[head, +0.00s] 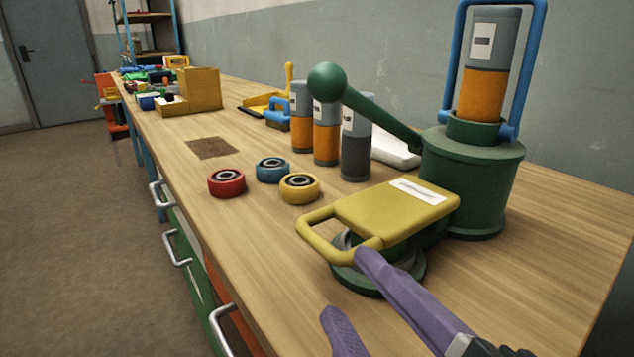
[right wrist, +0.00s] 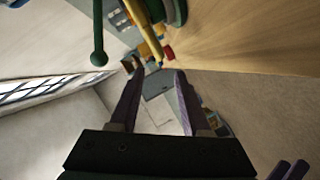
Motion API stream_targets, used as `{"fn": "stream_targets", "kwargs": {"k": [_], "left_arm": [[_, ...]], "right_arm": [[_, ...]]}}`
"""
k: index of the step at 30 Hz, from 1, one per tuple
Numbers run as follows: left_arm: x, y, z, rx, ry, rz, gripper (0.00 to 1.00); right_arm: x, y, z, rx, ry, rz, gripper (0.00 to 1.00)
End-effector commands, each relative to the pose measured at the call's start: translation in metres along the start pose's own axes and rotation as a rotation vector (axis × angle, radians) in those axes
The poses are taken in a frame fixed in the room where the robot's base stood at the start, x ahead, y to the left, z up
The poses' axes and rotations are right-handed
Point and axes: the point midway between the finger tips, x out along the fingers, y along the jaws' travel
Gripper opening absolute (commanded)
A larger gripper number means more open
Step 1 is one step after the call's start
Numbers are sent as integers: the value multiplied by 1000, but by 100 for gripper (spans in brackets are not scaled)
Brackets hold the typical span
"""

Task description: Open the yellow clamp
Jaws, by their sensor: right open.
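The yellow clamp (head: 395,212) is a flat plate with a white label and a looped handle (head: 318,224). It lies roughly level over a round green base (head: 405,278). In the right wrist view the clamp shows edge-on as a narrow yellow strip (right wrist: 143,28). My right gripper (head: 345,286) is open, with purple fingers. In the head view one fingertip overlaps the front of the handle and the other is lower left; I cannot tell whether they touch. In the right wrist view the gap between the fingers (right wrist: 157,74) looks empty. My left gripper is not in view.
A green press body (head: 470,185) with a ball-ended lever (head: 375,115) and a blue frame stands behind the clamp. Several canisters (head: 327,132) stand nearby. Red (head: 226,183), blue and yellow rollers lie to the left. The bench's front edge (head: 215,265) has drawer handles below.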

Motion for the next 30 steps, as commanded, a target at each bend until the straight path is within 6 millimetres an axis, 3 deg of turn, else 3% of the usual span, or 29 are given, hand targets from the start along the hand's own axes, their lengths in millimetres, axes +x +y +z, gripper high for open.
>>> {"fn": "stream_targets", "kwargs": {"k": [5,18,30], "left_arm": [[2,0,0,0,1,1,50],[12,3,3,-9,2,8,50],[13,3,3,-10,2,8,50]], "right_arm": [[15,0,-1,-7,7,5,47],[88,-1,-1,-3,5,3,47],[99,0,-1,-3,4,1,47]]}}
